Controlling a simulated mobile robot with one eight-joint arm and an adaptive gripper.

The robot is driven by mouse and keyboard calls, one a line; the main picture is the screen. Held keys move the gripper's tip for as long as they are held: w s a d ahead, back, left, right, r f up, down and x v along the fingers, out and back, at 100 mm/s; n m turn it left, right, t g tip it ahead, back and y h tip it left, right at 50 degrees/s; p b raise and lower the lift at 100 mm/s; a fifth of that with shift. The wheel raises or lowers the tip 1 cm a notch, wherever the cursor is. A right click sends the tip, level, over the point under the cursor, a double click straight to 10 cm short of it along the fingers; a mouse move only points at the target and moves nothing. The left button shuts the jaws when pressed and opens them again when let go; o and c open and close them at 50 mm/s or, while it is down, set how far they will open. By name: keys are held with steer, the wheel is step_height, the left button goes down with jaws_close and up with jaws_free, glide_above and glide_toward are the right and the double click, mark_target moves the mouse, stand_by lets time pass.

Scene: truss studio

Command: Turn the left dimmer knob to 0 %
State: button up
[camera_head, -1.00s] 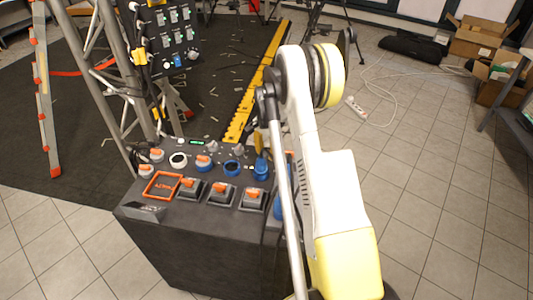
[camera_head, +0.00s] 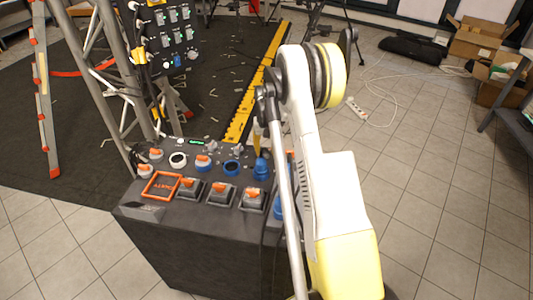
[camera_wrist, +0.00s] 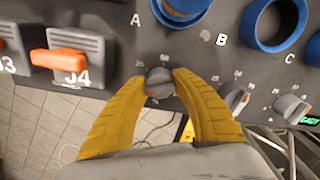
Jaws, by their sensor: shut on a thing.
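The left dimmer knob (camera_wrist: 158,88) is a small grey round knob, leftmost of the small grey knobs in the wrist view. A reddish mark shows near its lower edge, and its printed scale is too small to read surely. My gripper (camera_wrist: 160,77) has its two yellow fingers on either side of this knob, shut on it. In the head view my gripper (camera_head: 257,138) is a small yellow patch at the console's far edge, mostly hidden by my arm, and the held knob is not clear there.
Two similar grey knobs (camera_wrist: 235,96) (camera_wrist: 289,107) and a green display (camera_wrist: 311,121) lie to the right in the wrist view. Blue rings (camera_wrist: 274,24) and an orange switch J4 (camera_wrist: 60,59) are close by. The console (camera_head: 190,245) stands before a truss (camera_head: 112,80).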

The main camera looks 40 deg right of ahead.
mark_target(266, 150)
steer(key=shift+n, duration=0.9)
steer(key=o, duration=1.2)
step_height(266, 150, up, 12)
steer(key=shift+r, duration=0.1)
